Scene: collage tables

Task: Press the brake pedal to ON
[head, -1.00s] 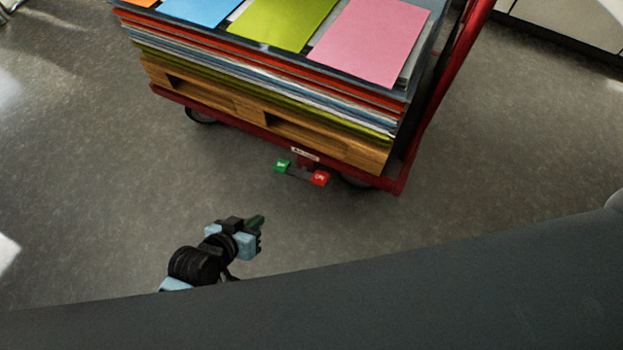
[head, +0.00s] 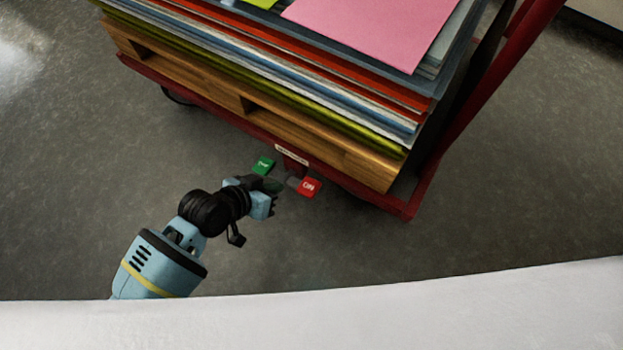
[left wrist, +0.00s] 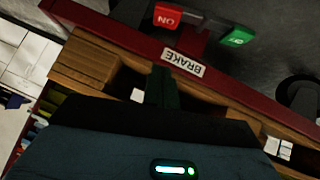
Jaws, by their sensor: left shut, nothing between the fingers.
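The brake pedal has a red ON pad (head: 309,187) and a green pad (head: 263,165) at the cart's lower front edge. In the left wrist view the red ON pad (left wrist: 168,16) and the green pad (left wrist: 238,37) show at the top, beside a white BRAKE label (left wrist: 184,62). My left gripper (head: 276,187) is shut and empty. In the head view its tip lies between the two pads, close to the red one; I cannot tell whether it touches. Its dark green fingers (left wrist: 161,88) show below the label in the left wrist view. My right gripper is not in view.
The red cart (head: 230,127) carries a wooden pallet (head: 300,135) with stacked coloured sheets and a pink sheet (head: 375,25) on top. A red handle post (head: 505,85) rises at the right. Grey floor (head: 480,215) is clear in front and to the right.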

